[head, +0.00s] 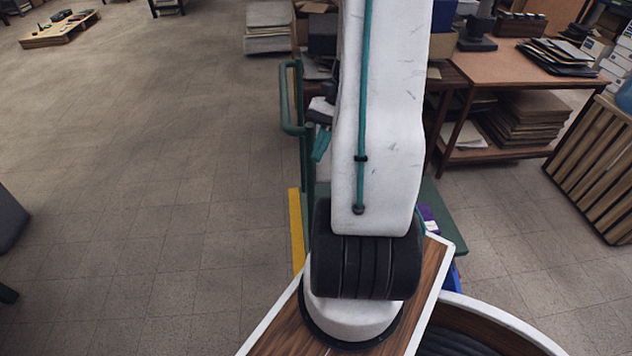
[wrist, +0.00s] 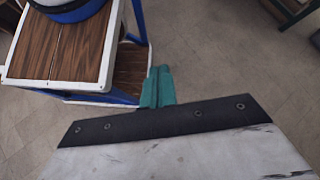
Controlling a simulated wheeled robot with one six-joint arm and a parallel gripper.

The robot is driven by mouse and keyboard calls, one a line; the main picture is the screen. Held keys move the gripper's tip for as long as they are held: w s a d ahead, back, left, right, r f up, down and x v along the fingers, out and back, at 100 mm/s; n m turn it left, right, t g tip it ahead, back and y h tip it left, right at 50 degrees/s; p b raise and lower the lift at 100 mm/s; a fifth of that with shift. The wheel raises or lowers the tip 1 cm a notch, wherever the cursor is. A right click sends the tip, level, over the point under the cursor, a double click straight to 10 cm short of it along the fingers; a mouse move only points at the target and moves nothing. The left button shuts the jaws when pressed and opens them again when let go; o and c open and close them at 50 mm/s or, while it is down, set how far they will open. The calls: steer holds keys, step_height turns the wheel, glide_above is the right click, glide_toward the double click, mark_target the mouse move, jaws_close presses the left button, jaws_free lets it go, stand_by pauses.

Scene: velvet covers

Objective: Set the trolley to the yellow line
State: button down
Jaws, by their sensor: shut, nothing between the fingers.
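The trolley is mostly hidden behind my arm in the head view. Its green tube handle (head: 291,98) rises left of the arm, and a bit of green deck (head: 447,208) shows to the right. The yellow line (head: 297,228) is a strip on the floor, close to the left of the trolley's green frame; whether they touch is hidden. My gripper (head: 321,146) has teal fingers just right of the handle's lower part; contact cannot be told.
A desk (head: 490,68) with papers and a lower shelf of stacked sheets stands at the right. A slatted wooden crate (head: 598,165) is at far right. A low wooden platform (head: 60,30) lies far left. The floor on the left is largely clear.

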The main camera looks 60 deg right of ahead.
steer(key=s+d+f+m+t+h, duration=0.1)
steer(key=s+d+f+m+t, duration=0.3)
steer(key=d+f+m+t, duration=0.6)
steer(key=s+d+f+m+t, duration=0.5)
steer(key=d+f+t, duration=0.1)
steer(key=f, duration=0.7)
steer(key=x, duration=1.4)
steer(key=shift+w, duration=0.25)
